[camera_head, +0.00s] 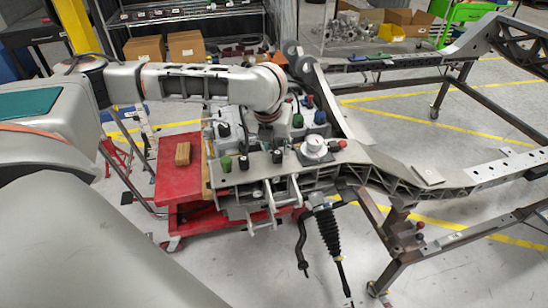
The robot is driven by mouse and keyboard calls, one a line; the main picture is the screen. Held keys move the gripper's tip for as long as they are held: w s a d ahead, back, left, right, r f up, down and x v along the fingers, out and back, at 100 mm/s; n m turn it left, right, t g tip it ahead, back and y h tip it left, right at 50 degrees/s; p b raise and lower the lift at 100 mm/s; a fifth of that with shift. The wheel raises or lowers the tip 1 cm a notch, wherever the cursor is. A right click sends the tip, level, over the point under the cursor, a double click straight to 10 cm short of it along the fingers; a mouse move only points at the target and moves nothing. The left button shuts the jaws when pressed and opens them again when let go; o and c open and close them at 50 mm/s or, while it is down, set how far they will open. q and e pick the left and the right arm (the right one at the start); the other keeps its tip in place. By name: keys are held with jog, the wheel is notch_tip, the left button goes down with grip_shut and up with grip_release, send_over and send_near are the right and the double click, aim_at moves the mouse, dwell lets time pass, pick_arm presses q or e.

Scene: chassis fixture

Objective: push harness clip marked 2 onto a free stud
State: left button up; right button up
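My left arm reaches in from the left and bends down over the chassis fixture (325,165). My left gripper (268,140) points down among small parts on the fixture; its fingers are too small and dark to tell open from shut. Small coloured pieces stand around it: a green one (226,163), dark ones (244,162) and (277,157), another green one (298,120), and a blue one (320,117). No number marking can be read, so I cannot tell which piece is clip 2 or which studs are free. My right gripper is not in view.
A red cart (172,197) with a brown block (182,153) stands left of the fixture. A round light-grey part (314,147) sits right of the gripper. Chassis rails (430,175) run right. Shelves with boxes stand behind.

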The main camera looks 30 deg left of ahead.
pick_arm(q)
jog(key=s+d+f+n+t+h, duration=0.15)
jog(key=d+f+n+h, duration=0.4)
jog(key=d, duration=0.85)
jog(key=s+d+f+n+t+h, duration=0.1)
jog(key=s+d+f+n+h, duration=0.2)
jog(key=d+f+n, duration=0.8)
jog(key=s+a+f+n+t+y, duration=0.1)
jog(key=s+a+f+n+y, duration=0.1)
jog(key=s+a+f+n, duration=0.3)
jog(key=s+a+f+n+t+y, duration=0.2)
jog(key=s+a+f+n, duration=0.4)
jog(key=s, duration=0.6)
notch_tip(320, 180, down, 2)
jog(key=shift+a+y, duration=0.35)
jog(key=shift+y, duration=0.2)
jog(key=shift+s+a+n+t, duration=0.15)
jog(key=shift+n+t, duration=0.1)
jog(key=shift+c, duration=1.2)
jog(key=shift+f, duration=0.1)
